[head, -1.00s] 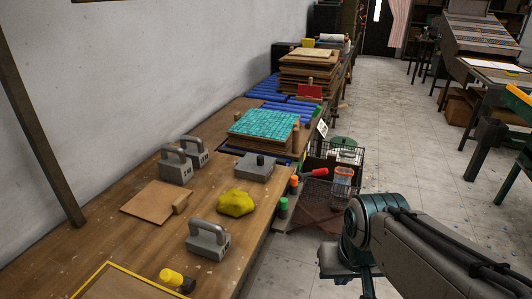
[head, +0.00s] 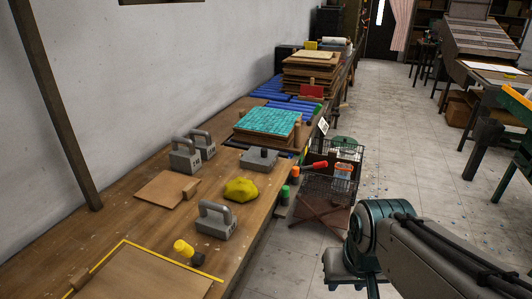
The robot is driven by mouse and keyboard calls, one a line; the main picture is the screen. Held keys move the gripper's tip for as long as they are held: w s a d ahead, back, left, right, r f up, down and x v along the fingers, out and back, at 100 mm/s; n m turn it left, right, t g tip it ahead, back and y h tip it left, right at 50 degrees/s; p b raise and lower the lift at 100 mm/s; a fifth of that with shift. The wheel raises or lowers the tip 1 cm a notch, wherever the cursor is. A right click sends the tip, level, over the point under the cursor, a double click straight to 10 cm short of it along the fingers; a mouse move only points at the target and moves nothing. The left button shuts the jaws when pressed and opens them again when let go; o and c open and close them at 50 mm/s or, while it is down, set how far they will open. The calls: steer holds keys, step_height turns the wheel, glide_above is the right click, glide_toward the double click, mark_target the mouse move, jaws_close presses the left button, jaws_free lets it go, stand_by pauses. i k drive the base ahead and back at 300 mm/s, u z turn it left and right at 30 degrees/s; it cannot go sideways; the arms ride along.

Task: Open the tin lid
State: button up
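A low grey box with a dark knob on top (head: 259,158) sits on the workbench, between the teal mosaic sheet and the yellow cloth. It looks like a closed tin, but I cannot be sure. A green round lid-like thing (head: 345,142) shows at the wire basket beyond the bench; what it covers is unclear. The end of my arm, with its teal joint, is at the lower right, over the floor and apart from the bench. My gripper's fingers cannot be made out near the bottom edge.
The workbench (head: 150,222) runs along the left wall. Grey handled weights (head: 216,220), a yellow cloth (head: 241,190), a wooden board (head: 166,189) and a teal mosaic sheet (head: 267,123) are on it. A wire basket (head: 331,188) stands beside it.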

mark_target(264, 157)
steer(key=z, duration=0.95)
steer(key=i, duration=1.65)
steer(key=u, duration=0.8)
steer(key=i, duration=0.85)
steer(key=u, duration=1.15)
steer(key=i, duration=0.2)
steer(key=u, duration=0.15)
